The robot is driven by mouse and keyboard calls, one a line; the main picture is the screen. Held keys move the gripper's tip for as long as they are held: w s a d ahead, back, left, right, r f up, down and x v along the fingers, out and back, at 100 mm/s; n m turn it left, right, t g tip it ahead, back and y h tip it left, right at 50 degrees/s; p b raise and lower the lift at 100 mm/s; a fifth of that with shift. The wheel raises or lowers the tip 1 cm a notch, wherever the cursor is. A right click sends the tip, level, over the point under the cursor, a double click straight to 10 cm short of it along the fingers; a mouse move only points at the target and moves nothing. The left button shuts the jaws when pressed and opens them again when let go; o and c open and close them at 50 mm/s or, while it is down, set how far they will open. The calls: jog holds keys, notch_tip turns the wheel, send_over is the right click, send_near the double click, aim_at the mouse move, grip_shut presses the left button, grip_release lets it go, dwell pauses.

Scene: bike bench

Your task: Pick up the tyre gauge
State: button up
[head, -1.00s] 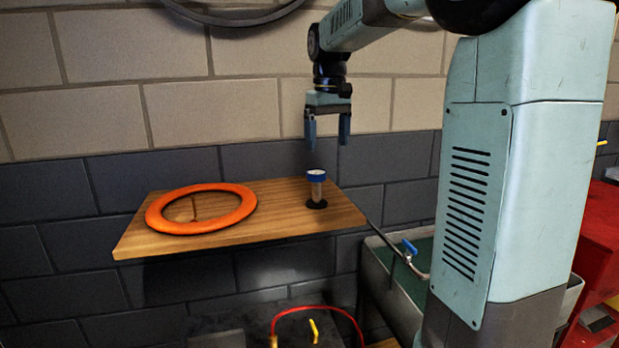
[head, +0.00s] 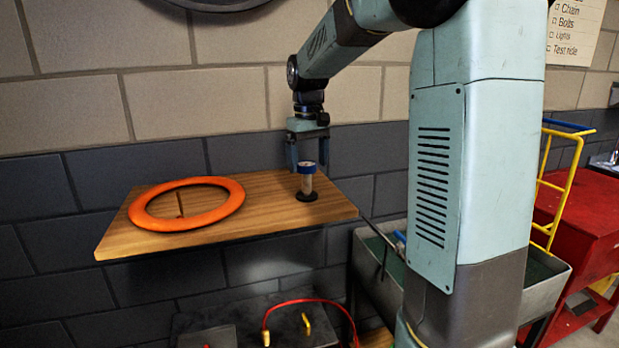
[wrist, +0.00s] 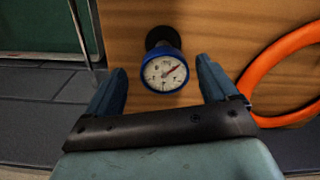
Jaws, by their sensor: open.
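The tyre gauge (head: 307,180) stands upright on the wooden shelf (head: 270,205), near its right end. It has a blue-rimmed round dial on top, a pale body and a dark round base. In the wrist view its white dial with a red needle (wrist: 165,73) faces the camera. My gripper (head: 307,158) points down over the gauge, with its fingers on either side of the gauge's top. In the wrist view my open fingers (wrist: 162,85) are spread left and right of the dial, with a gap on each side. I see no contact.
An orange ring (head: 222,208) lies flat on the shelf to the left of the gauge, and its edge is near one finger in the wrist view. A brick wall (head: 200,105) is behind. A grey basin (head: 540,285) and a red cabinet (head: 590,215) stand right.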

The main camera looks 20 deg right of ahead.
aim_at(308, 184)
jog(key=f, duration=0.5)
jog(key=shift+s+a, duration=0.1)
jog(key=shift+a, duration=0.1)
jog(key=shift+r, duration=0.1)
jog(key=c, duration=1.2)
